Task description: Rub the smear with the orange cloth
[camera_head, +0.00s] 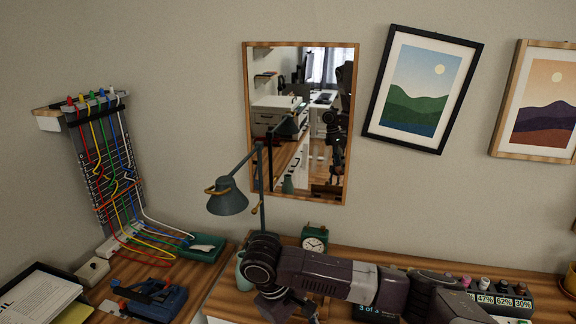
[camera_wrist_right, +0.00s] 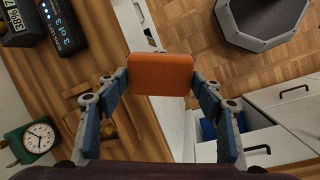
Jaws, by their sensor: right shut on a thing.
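My right gripper (camera_wrist_right: 159,88) is shut on the orange cloth (camera_wrist_right: 162,74), a flat, pad-like block held between the two blue-padded fingers in the right wrist view. The wooden desk top and the floor show below and beyond it. In the head view my right arm reaches in from the lower right and its gripper (camera_head: 287,306) points down at the bottom edge, near the lamp; the cloth is hidden there. I cannot make out the smear in either view. My left gripper is not in view.
A teal desk lamp (camera_head: 229,200) stands before the wall mirror (camera_head: 247,125). A green clock (camera_head: 314,238) sits behind my right arm. A cable panel (camera_head: 100,150) and a blue device (camera_head: 157,301) are at left. The right wrist view shows an open drawer (camera_wrist_right: 237,142).

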